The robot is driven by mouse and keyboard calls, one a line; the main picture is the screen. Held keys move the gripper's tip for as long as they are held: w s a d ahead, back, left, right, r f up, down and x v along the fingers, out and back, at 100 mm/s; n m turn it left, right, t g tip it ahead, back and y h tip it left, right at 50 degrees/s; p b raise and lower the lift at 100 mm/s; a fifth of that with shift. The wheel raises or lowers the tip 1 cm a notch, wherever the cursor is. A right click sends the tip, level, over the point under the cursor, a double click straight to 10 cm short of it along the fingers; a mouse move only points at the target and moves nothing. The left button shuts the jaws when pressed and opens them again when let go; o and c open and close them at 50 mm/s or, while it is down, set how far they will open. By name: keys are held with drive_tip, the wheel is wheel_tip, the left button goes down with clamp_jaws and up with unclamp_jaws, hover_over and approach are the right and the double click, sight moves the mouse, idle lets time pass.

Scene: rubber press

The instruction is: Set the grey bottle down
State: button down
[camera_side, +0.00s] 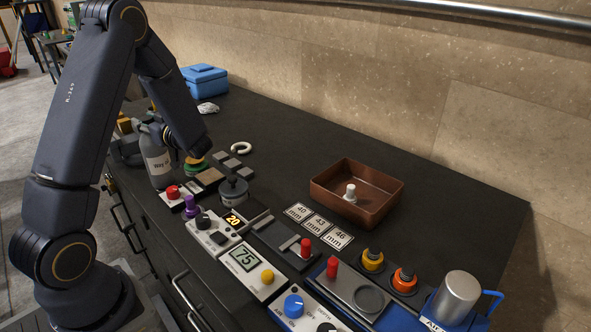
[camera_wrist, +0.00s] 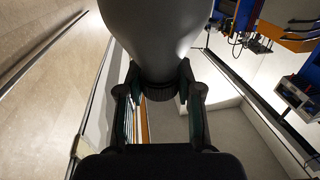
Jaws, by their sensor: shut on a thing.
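The grey bottle (camera_side: 157,163) is in the left of the side view, near the front left edge of the dark bench, and looks upright. In the side view my wrist partly hides the grip. I cannot tell whether the bottle's base touches the bench.
The back bench strip is fairly clear.

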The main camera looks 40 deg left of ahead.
drive_tip(key=shift+f, duration=0.3)
drive_tip(key=c, duration=0.8)
unclamp_jaws()
drive_tip(key=shift+o, duration=0.2)
